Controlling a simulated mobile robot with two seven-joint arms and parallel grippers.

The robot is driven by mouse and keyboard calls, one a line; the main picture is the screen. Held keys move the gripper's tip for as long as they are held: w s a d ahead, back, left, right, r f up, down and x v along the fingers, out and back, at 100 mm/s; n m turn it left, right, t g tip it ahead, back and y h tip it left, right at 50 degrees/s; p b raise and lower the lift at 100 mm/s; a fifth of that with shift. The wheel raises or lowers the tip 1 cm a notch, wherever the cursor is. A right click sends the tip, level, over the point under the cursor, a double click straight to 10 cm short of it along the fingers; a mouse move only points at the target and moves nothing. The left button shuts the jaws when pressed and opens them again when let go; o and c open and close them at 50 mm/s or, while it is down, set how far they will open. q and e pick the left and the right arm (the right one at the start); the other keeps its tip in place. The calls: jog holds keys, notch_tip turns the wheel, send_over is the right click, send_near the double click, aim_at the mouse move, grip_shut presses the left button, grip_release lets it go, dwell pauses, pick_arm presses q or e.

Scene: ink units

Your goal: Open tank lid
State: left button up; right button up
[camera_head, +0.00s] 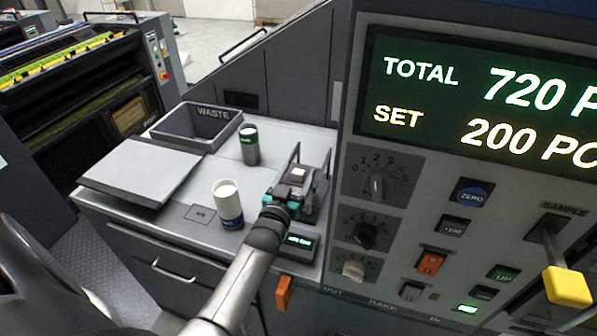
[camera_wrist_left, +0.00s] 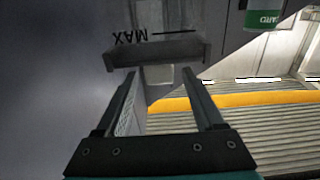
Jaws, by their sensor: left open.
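My left gripper (camera_head: 312,152) reaches over the light counter beside the control panel in the head view. In the left wrist view, its two dark fingers (camera_wrist_left: 159,72) are apart with nothing held between them. A grey wall with an upside-down MAX mark (camera_wrist_left: 158,36) and a line fills the top left there. A dark raised lip (camera_wrist_left: 155,54) crosses just beyond the fingertips; I cannot tell whether they touch it. I cannot make out a separate tank lid in the head view, where my gripper covers part of the counter. My right gripper is not in view.
On the counter stand a blue-and-white can (camera_head: 228,204), a green-and-white can (camera_head: 249,145) and a grey WASTE bin (camera_head: 197,123). A flat grey panel (camera_head: 142,171) lies at the left. The control panel (camera_head: 405,225) rises close on the right.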

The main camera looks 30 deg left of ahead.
pick_arm(q)
jog(key=shift+w+a, duration=0.15)
jog(key=shift+w, duration=0.45)
jog(key=shift+c, duration=0.2)
grip_shut()
dwell(1.0)
